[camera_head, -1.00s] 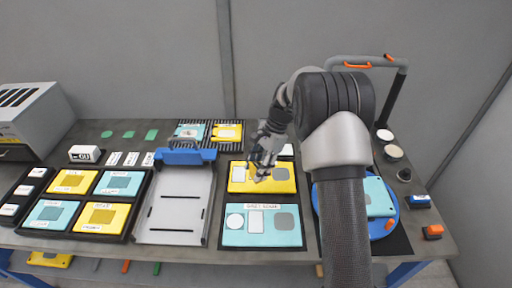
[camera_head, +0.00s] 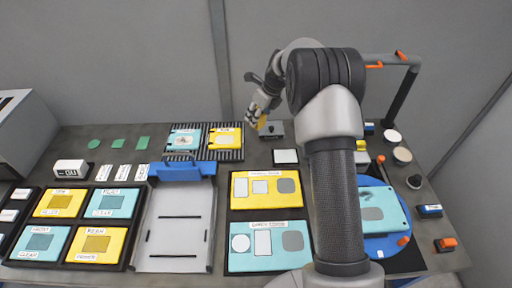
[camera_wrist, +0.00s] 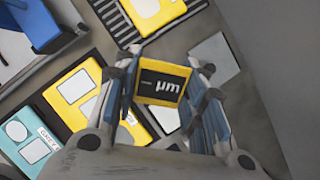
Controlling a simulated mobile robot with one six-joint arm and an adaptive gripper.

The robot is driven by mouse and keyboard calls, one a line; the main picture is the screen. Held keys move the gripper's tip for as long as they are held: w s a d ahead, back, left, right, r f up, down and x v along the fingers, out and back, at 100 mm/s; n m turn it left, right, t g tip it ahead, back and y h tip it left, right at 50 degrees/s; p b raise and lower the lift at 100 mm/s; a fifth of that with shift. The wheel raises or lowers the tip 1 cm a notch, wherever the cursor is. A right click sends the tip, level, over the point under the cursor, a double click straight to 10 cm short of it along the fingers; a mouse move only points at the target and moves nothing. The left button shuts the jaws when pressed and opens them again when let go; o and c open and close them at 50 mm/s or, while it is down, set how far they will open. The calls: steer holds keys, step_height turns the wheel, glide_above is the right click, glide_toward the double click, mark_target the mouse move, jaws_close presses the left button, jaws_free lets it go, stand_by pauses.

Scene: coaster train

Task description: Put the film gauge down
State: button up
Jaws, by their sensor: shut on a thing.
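The film gauge (camera_wrist: 163,82) is a small yellow-framed block with a black face marked "µm". In the wrist view it sits between the two fingers of my gripper (camera_wrist: 168,95), which is shut on it. In the head view my gripper (camera_head: 259,112) is over the back of the table, and the yellow gauge (camera_head: 262,121) shows at its fingertips. It appears held above the surface, next to a dark grey box (camera_head: 272,130); I cannot tell whether they touch.
A white square plate (camera_head: 286,156) lies in front of the dark box. Two black ribbed racks (camera_head: 227,155) hold teal and yellow cards to the left. Yellow (camera_head: 266,200) and teal (camera_head: 267,259) boards lie nearer. A blue turntable (camera_head: 375,243) is at right.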

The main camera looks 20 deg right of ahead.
step_height(320, 180, down, 17)
steer(key=b, duration=0.3)
steer(key=shift+f, duration=0.25)
steer(key=o, duration=1.3)
steer(key=shift+r, duration=0.1)
